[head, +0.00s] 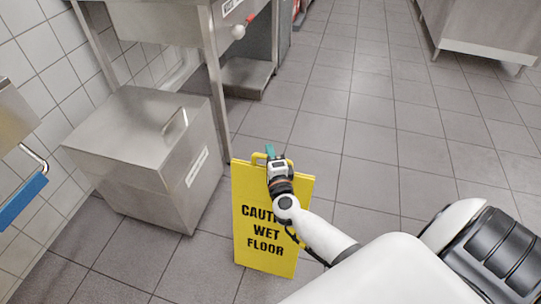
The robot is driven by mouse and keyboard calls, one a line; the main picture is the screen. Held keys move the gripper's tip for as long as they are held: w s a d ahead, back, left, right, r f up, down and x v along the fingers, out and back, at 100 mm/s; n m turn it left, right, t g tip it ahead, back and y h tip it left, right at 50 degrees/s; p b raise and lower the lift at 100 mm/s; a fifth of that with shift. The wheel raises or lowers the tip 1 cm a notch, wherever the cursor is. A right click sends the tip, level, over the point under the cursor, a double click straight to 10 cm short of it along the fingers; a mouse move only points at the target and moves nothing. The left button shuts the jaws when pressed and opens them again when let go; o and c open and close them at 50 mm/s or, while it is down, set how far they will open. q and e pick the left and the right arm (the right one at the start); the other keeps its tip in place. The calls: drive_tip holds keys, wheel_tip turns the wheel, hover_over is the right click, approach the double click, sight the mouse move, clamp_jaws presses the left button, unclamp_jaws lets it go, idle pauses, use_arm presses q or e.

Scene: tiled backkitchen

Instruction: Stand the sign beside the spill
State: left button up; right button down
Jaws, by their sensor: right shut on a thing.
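The yellow sign (249,246) with black "CAUTION WET FLOOR" lettering is upright in the middle of the head view, beside the steel bin. My right gripper (269,153) is shut on the sign's top handle. My right forearm covers part of the lettering and the sign's right side. I cannot tell whether the sign's lower edge touches the floor. No spill can be made out on the visible tiles. My left gripper is not in view.
A steel bin (120,140) with a lid handle stands left of the sign, under a steel table frame (217,90). A blue-edged fixture (22,203) juts in at the far left. A steel unit (480,30) stands at the back right. The grey tiled floor (370,130) between is clear.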

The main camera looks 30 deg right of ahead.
drive_tip(key=shift+r, duration=0.1)
drive_tip(key=c, duration=1.4)
unclamp_jaws()
